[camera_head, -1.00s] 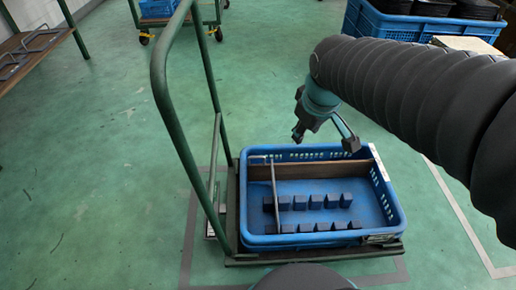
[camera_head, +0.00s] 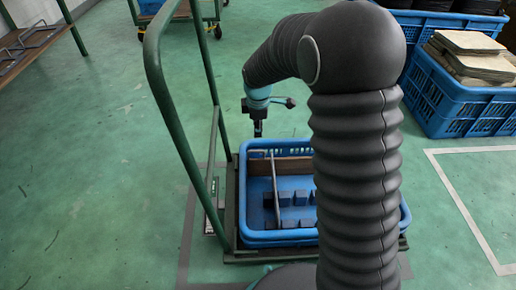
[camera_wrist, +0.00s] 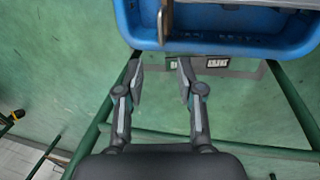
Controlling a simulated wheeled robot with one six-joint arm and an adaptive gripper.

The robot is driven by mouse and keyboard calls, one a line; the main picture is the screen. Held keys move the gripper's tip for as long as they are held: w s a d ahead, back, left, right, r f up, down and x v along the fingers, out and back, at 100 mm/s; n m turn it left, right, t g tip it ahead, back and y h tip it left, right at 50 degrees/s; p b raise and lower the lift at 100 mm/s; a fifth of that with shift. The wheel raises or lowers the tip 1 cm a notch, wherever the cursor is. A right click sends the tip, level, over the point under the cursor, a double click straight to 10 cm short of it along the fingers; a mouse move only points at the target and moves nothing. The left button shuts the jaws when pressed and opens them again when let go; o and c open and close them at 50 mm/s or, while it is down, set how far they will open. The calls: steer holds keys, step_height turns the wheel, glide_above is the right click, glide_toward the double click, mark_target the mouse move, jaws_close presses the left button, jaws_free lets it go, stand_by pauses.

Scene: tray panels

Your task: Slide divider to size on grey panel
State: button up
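A blue tray (camera_head: 257,240) rests on a green trolley. A thin grey divider (camera_head: 275,188) stands in its left part, running from near the back wall towards the front. A brown panel (camera_head: 294,166) runs across the tray near its back. Several dark blue blocks (camera_head: 285,199) are in front of it. My gripper (camera_head: 258,130) is above the tray's back left corner. In the wrist view, my gripper (camera_wrist: 160,78) is open and empty. The tray wall (camera_wrist: 240,48) and the divider's end (camera_wrist: 165,22) lie beyond the fingertips. My arm hides the tray's right part. I cannot pick out a grey panel.
The trolley's green handle (camera_head: 152,75) rises at the left of the tray. A blue crate with stacked boards (camera_head: 445,108) stands at the right. A shelf (camera_head: 35,45) is at the far left. Green floor lies open behind the trolley.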

mark_target(258, 152)
steer(key=f, duration=0.4)
steer(key=w+f+b, duration=0.1)
steer(key=f, duration=0.3)
steer(key=w+f, duration=0.1)
steer(key=f, duration=0.4)
steer(key=shift+w, duration=0.25)
jaws_close()
